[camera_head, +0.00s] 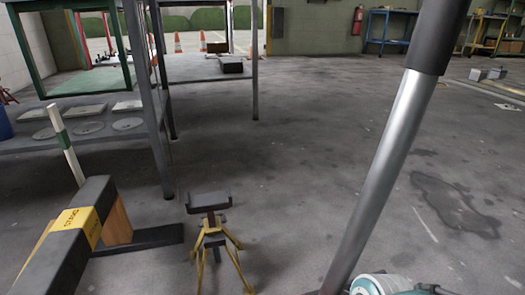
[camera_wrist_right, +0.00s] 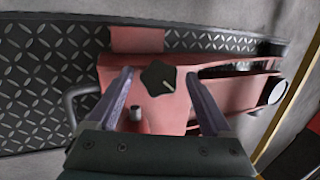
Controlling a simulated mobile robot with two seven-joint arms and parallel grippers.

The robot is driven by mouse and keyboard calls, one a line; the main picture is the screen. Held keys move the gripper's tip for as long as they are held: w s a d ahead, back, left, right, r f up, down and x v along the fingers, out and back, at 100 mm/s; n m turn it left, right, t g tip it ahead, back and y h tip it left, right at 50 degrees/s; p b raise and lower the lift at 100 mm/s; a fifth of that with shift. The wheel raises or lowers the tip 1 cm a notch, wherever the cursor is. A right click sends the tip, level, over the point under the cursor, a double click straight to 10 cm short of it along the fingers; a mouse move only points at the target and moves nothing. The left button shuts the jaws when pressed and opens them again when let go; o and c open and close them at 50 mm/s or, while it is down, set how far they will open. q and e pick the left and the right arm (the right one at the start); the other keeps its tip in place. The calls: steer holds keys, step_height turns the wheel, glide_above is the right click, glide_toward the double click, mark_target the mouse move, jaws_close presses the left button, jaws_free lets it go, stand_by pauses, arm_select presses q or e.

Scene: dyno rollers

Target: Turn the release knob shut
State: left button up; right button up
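The release knob (camera_wrist_right: 155,74), black and star-shaped with a pale line on its face, sits on a red plate (camera_wrist_right: 178,110) in the right wrist view. My right gripper (camera_wrist_right: 158,84) is open, with one finger on the left of the knob and the other on its right. A gap shows between each finger and the knob, and I cannot tell how far the tips are from the plate. My left gripper does not show. The head view does not show the knob.
Dark diamond-plate metal (camera_wrist_right: 45,100) lies around the red plate, with a grey handle (camera_wrist_right: 78,104) at the left. In the head view are a yellow-legged stand (camera_head: 210,225), a black padded beam (camera_head: 68,240), a grey table (camera_head: 150,90) and open floor (camera_head: 300,130).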

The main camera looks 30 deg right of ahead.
steer(key=shift+r, duration=0.15)
steer(key=p+v, duration=0.8)
steer(key=v, duration=0.1)
steer(key=shift+d+r, duration=0.2)
steer(key=shift+r, duration=0.1)
